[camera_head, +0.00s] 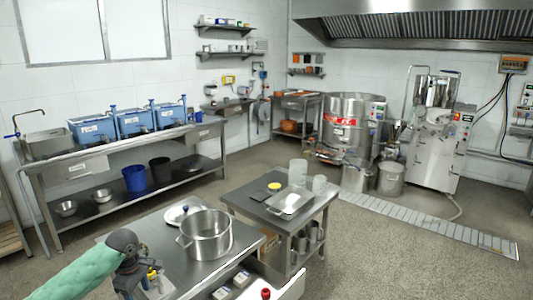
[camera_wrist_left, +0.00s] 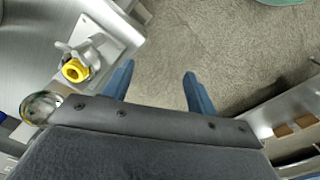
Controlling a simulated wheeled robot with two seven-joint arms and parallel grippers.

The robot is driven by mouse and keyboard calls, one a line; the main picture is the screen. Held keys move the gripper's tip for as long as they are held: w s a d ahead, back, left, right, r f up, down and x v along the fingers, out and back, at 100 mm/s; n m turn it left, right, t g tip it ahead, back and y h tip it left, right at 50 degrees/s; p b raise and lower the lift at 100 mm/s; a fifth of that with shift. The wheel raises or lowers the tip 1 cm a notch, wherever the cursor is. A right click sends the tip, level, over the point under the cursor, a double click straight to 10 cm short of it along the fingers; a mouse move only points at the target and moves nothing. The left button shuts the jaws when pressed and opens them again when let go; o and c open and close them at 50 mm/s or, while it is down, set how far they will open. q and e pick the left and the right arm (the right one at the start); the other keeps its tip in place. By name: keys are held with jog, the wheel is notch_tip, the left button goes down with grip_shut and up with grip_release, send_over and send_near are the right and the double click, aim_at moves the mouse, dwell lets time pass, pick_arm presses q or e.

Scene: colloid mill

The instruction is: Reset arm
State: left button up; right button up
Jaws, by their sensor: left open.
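My left arm, in a green sleeve, comes in from the lower left of the head view. Its gripper (camera_head: 130,280) is at the front left edge of the steel table (camera_head: 190,262). In the left wrist view the gripper (camera_wrist_left: 157,78) has two blue fingers spread apart with nothing between them. Bare floor shows beyond the fingertips. A metal fitting with a yellow ring (camera_wrist_left: 75,69) lies on a pale tray (camera_wrist_left: 122,32) to the left of the fingers, apart from them. My right gripper is not in view.
A large steel pot (camera_head: 207,238) and a round lid (camera_head: 182,212) are on the table near my left arm. A second table (camera_head: 240,200) holds a metal tray (camera_head: 290,203) and clear containers (camera_head: 298,170). Open floor (camera_head: 400,255) lies to the right.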

pick_arm(q)
jog(key=s+d+f+m+t+h, duration=0.1)
jog(key=s+d+f+m, duration=0.45)
jog(key=s+d, duration=0.3)
jog(key=s+d+f+m+t+h, duration=0.1)
jog(key=s+d+f+m, duration=0.4)
jog(key=s+d+f, duration=0.3)
jog(key=s+d+r+m+t+y, duration=0.15)
jog(key=s+m, duration=0.65)
jog(key=s, duration=1.1)
jog(key=s+d+f+g, duration=0.1)
jog(key=d+f, duration=0.1)
jog(key=f, duration=0.8)
jog(key=s+d+f+g, duration=0.1)
jog(key=d+f, duration=0.2)
jog(key=f, duration=0.7)
jog(key=shift+d+g, duration=0.2)
jog(key=shift+g, duration=0.15)
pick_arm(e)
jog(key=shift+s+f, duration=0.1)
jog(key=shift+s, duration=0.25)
pick_arm(q)
jog(key=shift+w+n, duration=0.15)
jog(key=shift+n, duration=0.1)
